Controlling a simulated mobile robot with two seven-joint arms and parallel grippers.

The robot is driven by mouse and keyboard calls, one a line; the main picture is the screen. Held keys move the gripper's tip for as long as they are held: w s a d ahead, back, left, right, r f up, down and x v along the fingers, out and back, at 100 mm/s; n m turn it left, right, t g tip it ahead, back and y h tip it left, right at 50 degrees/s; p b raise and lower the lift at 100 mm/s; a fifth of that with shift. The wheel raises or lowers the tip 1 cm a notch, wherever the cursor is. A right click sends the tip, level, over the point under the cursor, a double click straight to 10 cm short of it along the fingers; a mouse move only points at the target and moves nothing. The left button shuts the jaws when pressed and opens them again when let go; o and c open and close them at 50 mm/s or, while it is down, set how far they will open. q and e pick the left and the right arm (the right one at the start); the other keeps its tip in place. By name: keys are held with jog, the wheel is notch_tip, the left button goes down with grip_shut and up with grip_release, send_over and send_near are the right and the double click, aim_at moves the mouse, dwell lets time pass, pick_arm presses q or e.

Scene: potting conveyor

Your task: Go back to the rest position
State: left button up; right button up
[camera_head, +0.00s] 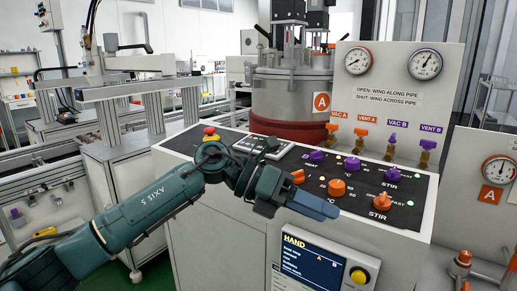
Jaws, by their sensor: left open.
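My left arm comes in from the left, and my left gripper (325,208) is over the front part of the control panel (225,200). It is open, though its fingers look close together from this angle, and I see nothing held in it. An orange knob (337,187) stands just beyond the fingers, and another orange knob (298,176) is beside the gripper body. From this view I cannot tell whether the fingers touch the panel. My right gripper is not in view.
Purple knobs (352,164) and an orange STIR knob (382,201) stand on the panel. A red emergency button (210,132) is near my wrist. A HAND screen (312,262) is below. Valves (361,134), gauges (359,60) and a steel vessel (290,92) are behind.

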pick_arm(q)
jog(key=s+a+f+m+t+y+p, duration=0.15)
jog(key=a+f+m+t, duration=0.7)
jog(key=m, duration=0.95)
jog(key=a+f+m+t+y+p, duration=0.2)
jog(key=a+f+m+t, duration=0.3)
jog(key=f+m+t, duration=0.9)
jog(key=s+a+f+n+g+y, duration=0.2)
jog(key=s+a+f+g+y, duration=0.1)
jog(key=s, duration=0.5)
jog(key=s+a+f+n+g+y+p, duration=0.1)
jog(key=s+a+f+n+g+y, duration=0.2)
jog(key=s+a+f+g, duration=0.2)
jog(key=s+a+f, duration=0.2)
jog(key=s+f, duration=0.1)
jog(key=shift+a+f+y, duration=0.15)
jog(key=shift+f+y, duration=0.2)
jog(key=shift+f, duration=0.05)
